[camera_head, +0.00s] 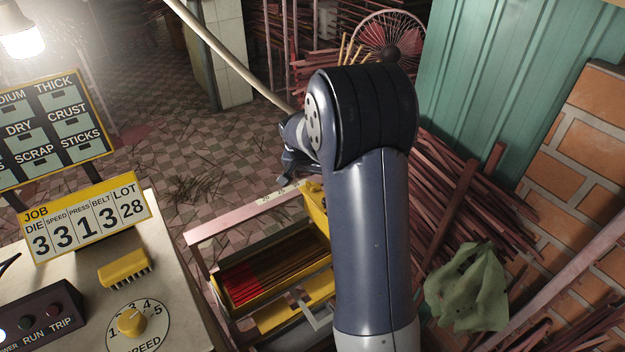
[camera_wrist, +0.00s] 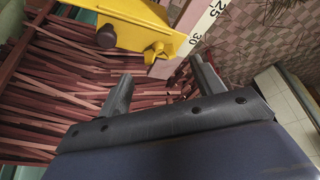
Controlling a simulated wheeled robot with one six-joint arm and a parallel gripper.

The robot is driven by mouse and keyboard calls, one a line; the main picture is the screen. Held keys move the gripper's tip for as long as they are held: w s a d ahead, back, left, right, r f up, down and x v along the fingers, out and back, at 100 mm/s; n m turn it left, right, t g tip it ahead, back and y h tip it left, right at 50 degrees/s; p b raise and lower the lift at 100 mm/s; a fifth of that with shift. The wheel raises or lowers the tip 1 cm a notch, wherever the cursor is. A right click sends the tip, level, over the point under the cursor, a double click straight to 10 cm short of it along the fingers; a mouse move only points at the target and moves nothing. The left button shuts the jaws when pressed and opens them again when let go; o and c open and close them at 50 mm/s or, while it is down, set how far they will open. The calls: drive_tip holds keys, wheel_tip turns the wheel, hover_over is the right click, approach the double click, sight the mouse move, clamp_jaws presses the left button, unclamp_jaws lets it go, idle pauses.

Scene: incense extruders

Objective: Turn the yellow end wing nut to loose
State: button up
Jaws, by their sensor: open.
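The yellow end (camera_wrist: 135,24) sits at the top of the wrist view, against a pale rail with a printed scale (camera_wrist: 207,22). A small wing nut (camera_wrist: 155,53) shows on its near lower edge, and a dark round knob (camera_wrist: 107,37) sticks out to the left of it. My gripper (camera_wrist: 163,85) is open and empty, its two fingers pointing toward the yellow end and apart from it. In the head view the yellow end (camera_head: 316,205) is partly hidden by my arm, and my gripper (camera_head: 286,172) hangs just above and left of it. The wing nut is hidden there.
A yellow-edged tray of red and brown sticks (camera_head: 258,284) lies below the rail (camera_head: 245,215). Bundled sticks (camera_head: 455,200) and a green cloth (camera_head: 467,290) are to the right. A control bench with a speed dial (camera_head: 134,323) stands at left. The tiled floor beyond is mostly open.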

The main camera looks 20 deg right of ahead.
sight(313, 183)
drive_tip(key=shift+x, duration=2.65)
drive_tip(key=shift+c, duration=0.2)
drive_tip(key=c, duration=0.9)
drive_tip(key=shift+c, duration=0.2)
drive_tip(key=shift+n, duration=0.3)
drive_tip(key=shift+n+t+y, duration=0.4)
drive_tip(key=shift+n+y, duration=0.3)
drive_tip(key=shift+n, duration=0.9)
